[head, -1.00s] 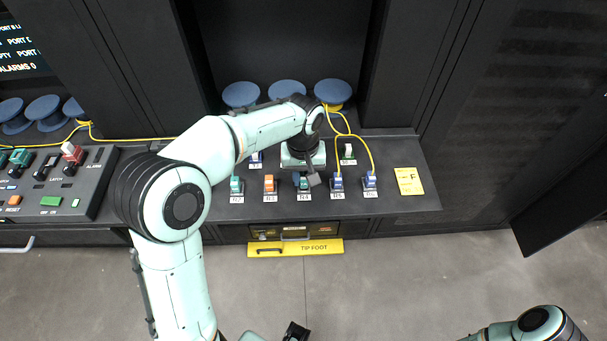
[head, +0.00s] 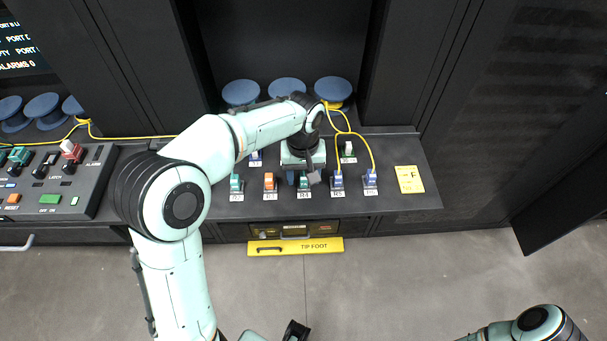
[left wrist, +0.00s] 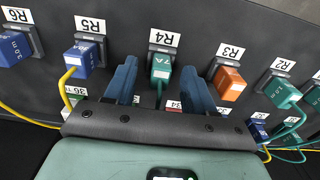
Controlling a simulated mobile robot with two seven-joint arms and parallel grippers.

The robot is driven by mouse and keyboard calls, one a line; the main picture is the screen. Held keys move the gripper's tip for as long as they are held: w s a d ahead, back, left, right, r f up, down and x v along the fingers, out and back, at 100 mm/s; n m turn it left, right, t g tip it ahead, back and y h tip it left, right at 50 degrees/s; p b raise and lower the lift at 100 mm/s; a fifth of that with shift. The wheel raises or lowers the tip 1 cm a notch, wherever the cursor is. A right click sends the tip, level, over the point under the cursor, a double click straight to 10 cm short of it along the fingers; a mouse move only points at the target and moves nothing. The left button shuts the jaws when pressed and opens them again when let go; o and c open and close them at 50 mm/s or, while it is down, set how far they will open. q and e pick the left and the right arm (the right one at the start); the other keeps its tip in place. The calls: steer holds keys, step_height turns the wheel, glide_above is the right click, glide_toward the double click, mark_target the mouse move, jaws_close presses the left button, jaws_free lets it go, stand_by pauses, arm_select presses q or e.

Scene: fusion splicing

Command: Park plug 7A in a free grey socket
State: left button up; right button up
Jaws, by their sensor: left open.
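Plug 7A (left wrist: 161,69) is green and sits at the socket labelled R4 (left wrist: 165,47); it also shows in the head view (head: 304,183). My left gripper (left wrist: 160,85) is open, with one blue finger on each side of plug 7A and gaps between. In the head view, my left gripper (head: 302,179) hangs over the front row of sockets. A green cord runs from the plug down between the fingers. I cannot make out an empty grey socket. My right gripper does not show clearly.
Close beside are a blue plug (left wrist: 84,58) at R5 and an orange plug (left wrist: 229,82) at R3. A green plug (left wrist: 283,93) is at R2 and a blue one (left wrist: 14,50) at R6. Yellow cords (head: 352,134) loop at the right. A yellow card (head: 409,179) lies beyond.

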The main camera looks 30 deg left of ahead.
arm_select(q)
step_height(320, 180, up, 13)
steer(key=p, duration=0.2)
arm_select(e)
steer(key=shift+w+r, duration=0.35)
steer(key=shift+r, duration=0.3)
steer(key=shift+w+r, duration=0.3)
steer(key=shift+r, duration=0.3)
arm_select(q)
steer(key=shift+f, duration=0.1)
